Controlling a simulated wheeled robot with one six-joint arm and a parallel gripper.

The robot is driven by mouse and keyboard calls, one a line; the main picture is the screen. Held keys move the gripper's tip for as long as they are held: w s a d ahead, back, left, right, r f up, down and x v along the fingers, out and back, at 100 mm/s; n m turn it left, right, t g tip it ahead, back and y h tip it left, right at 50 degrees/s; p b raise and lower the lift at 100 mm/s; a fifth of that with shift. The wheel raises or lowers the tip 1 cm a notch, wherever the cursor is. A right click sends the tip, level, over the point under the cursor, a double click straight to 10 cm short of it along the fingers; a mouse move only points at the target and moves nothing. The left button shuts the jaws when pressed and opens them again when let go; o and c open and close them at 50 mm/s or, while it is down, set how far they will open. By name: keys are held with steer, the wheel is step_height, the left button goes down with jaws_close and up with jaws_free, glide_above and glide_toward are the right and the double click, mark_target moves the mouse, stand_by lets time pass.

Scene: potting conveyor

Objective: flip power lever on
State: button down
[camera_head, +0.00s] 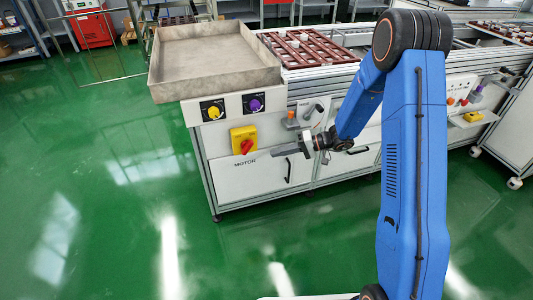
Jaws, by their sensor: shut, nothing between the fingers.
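A yellow switch box (237,135) with a red lever or knob (246,146) sits on the conveyor's front panel, above the word MOTOR. No label reading power can be made out. Further right, a dark-tipped handle (312,109) stands out beside an orange knob (291,116). My gripper (276,153) is shut and empty, in front of the panel. Its fingers point left towards the yellow box, with a small gap in the picture between the tips and the red part. Depth to the panel is hard to tell.
A grey tray (205,88) overhangs the panel top, above a yellow dial (212,111) and a purple dial (253,104). A black door handle (289,171) is just below my gripper. Brown racks (312,55) lie on the conveyor. The green floor (110,200) in front is clear.

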steer(key=shift+s+d, duration=0.1)
steer(key=shift+d, duration=2.15)
steer(key=s+d+r+n+g+h, duration=0.1)
steer(key=s+d+r+h, duration=0.15)
steer(key=s+r, duration=0.6)
steer(key=s+d+r+g+h, duration=0.1)
steer(key=s+r+h, duration=0.2)
steer(key=s+r, duration=0.6)
steer(key=s+d+r+m+t+h, duration=0.1)
steer(key=s+d+r+t+h, duration=0.2)
steer(key=s+d, duration=0.4)
steer(key=s+d+r+m+t+h, duration=0.2)
steer(key=s+d, duration=0.5)
steer(key=s, duration=0.7)
steer(key=shift+s+r+t+h, duration=0.4)
steer(key=shift+r+h, duration=0.65)
steer(key=shift+h, duration=0.7)
steer(key=shift+w+d, duration=0.1)
